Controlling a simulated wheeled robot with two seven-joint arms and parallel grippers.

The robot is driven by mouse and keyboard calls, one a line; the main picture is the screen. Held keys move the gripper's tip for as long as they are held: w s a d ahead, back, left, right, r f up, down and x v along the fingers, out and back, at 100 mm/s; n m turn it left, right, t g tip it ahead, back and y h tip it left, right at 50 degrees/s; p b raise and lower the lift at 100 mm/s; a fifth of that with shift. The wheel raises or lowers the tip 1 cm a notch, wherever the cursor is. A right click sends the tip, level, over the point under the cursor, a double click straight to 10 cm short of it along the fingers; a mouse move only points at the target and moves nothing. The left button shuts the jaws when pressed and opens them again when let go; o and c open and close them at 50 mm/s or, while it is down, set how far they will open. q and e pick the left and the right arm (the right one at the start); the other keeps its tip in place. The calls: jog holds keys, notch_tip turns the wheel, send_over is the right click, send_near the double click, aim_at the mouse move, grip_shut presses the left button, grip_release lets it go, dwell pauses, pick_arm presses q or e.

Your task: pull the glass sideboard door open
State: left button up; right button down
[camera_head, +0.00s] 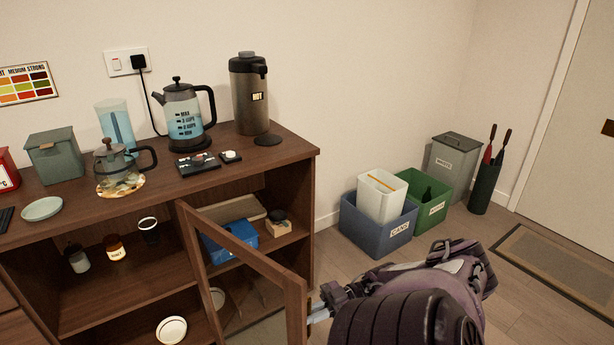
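The glass door (242,243) of the brown sideboard (230,177) has a wooden frame around a clear pane. It stands swung out from the cabinet front, its far upright near the middle of the front and its near upright (295,312) toward me. Shelf contents show beside and through it. My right arm, purple and black, fills the bottom right. Its gripper (319,309) is at the near upright's outer edge, with small pale finger parts visible. The door frame and wrist hide the fingertips, so I cannot tell its grip. I see no handle. My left gripper is out of view.
A glass pot (119,168), a kettle (184,115) and a dark flask (249,92) stand on the top. A blue box (230,241) and cups sit inside. Blue (379,232) and green (428,205) bins stand right of the sideboard, with floor around them.

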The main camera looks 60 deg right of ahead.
jog(key=c, duration=1.6)
grip_release()
